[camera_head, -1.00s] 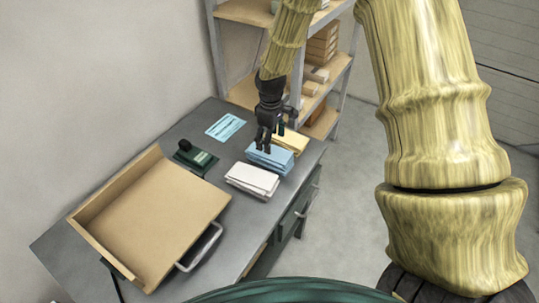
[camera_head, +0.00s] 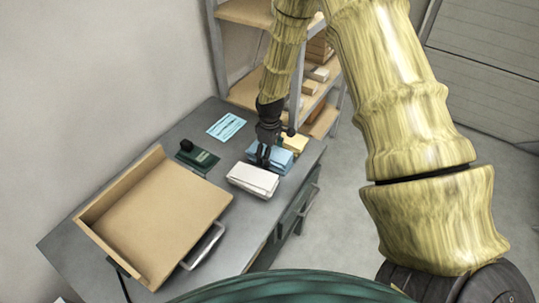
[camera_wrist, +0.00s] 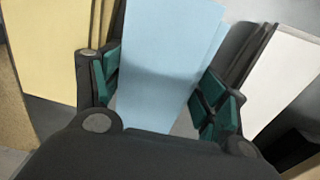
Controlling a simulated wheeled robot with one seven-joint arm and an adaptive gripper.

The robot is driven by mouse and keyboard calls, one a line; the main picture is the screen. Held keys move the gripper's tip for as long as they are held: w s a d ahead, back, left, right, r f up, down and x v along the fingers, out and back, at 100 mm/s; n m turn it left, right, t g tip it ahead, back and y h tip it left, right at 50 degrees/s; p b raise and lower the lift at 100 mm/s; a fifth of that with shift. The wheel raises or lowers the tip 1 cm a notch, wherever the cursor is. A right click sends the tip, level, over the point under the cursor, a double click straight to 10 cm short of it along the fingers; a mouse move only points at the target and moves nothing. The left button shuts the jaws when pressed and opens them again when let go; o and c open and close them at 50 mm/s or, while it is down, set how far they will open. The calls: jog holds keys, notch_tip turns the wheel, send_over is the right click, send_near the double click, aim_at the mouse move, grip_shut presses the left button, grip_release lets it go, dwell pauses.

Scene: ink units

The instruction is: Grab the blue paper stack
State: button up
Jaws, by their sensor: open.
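The blue paper stack (camera_head: 283,157) lies on the grey desk between a yellow stack and a white stack. My gripper (camera_head: 263,160) is down at the blue stack, pointing downward. In the wrist view the blue stack (camera_wrist: 170,50) runs between the two green-padded fingers of my gripper (camera_wrist: 160,95). The fingers are open, one on each side of the stack, with a small gap visible at the right finger. Whether the left finger touches the paper I cannot tell.
The white paper stack (camera_head: 252,180) and yellow paper stack (camera_head: 296,143) flank the blue one closely. A wooden tray (camera_head: 160,215), a dark green stamp (camera_head: 197,157) and a blue printed sheet (camera_head: 226,127) are on the desk (camera_head: 120,160). A shelf (camera_head: 318,88) stands behind.

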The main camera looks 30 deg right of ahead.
jog(key=shift+f, duration=0.3)
jog(key=c, duration=1.1)
